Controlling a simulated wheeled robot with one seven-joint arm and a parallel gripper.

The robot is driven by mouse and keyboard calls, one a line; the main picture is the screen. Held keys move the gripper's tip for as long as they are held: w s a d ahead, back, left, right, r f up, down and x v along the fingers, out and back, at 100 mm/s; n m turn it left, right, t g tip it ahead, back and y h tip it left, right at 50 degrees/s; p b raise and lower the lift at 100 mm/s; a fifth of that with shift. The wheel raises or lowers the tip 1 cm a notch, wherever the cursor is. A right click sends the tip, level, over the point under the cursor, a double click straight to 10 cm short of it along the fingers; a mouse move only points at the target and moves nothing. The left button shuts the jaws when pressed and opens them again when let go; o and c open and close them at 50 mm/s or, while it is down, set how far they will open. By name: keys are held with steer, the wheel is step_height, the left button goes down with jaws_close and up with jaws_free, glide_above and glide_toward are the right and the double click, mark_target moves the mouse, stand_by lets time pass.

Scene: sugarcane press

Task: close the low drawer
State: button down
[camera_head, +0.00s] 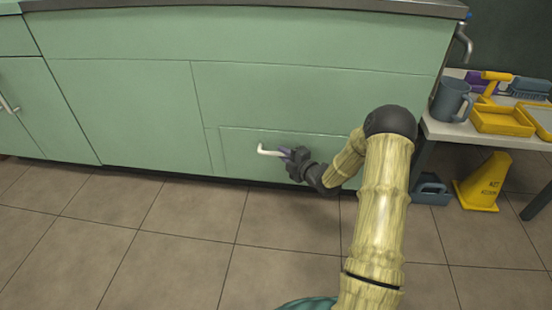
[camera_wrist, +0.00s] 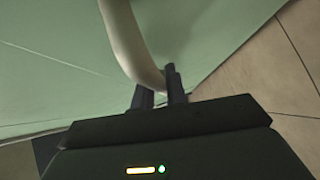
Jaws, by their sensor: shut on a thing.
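The low drawer (camera_head: 240,160) is a green front panel near the bottom of the cabinet, with a pale bar handle (camera_head: 268,151). In the head view its front looks about level with the panels around it; I cannot tell whether a small gap is left. My gripper (camera_head: 288,153) is at the right end of the handle. In the wrist view the handle (camera_wrist: 130,40) curves down between the two dark fingers of my gripper (camera_wrist: 160,92), which are shut on it. The fingers hide the handle's end.
A side table (camera_head: 470,132) at the right holds a grey mug (camera_head: 450,101) and yellow trays (camera_head: 502,119). Under it are a yellow floor sign (camera_head: 482,184) and a blue-grey container (camera_head: 431,190). The tiled floor (camera_head: 180,235) in front of the cabinet is clear.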

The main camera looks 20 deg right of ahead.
steer(key=shift+w, duration=0.25)
steer(key=c, duration=1.4)
jaws_free()
steer(key=shift+d, duration=0.1)
steer(key=shift+s, duration=0.1)
steer(key=p+v, duration=0.8)
steer(key=v, duration=0.9)
steer(key=shift+s, duration=0.15)
steer(key=shift+p, duration=0.3)
